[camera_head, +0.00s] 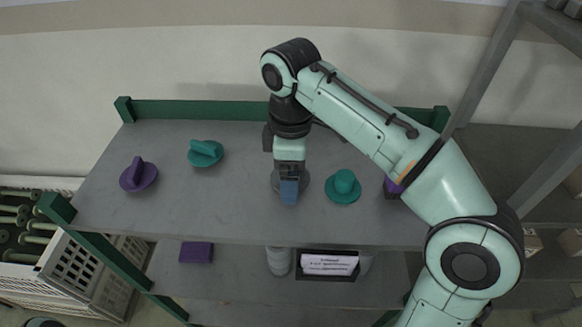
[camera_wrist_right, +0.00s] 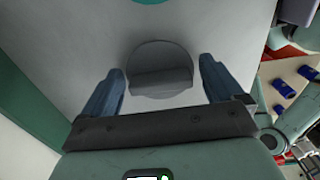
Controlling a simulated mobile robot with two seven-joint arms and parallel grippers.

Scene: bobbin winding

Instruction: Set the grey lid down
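The grey lid (camera_wrist_right: 158,56) is a round disc with a raised bar across it. In the right wrist view it lies on the grey shelf top, between the two blue fingers of my right gripper (camera_wrist_right: 161,75). The fingers stand apart, with a visible gap on each side of the lid's bar. In the head view my right gripper (camera_head: 289,189) points down over the shelf top and hides most of the lid; only its grey edge (camera_head: 275,181) shows beside the fingers.
The shelf top (camera_head: 230,218) also holds a purple lid (camera_head: 138,176), a teal lid (camera_head: 205,153), a round-knobbed teal lid (camera_head: 343,188) close right, and a purple item (camera_head: 393,186) partly behind my arm. A green rail (camera_head: 190,109) runs along the back.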

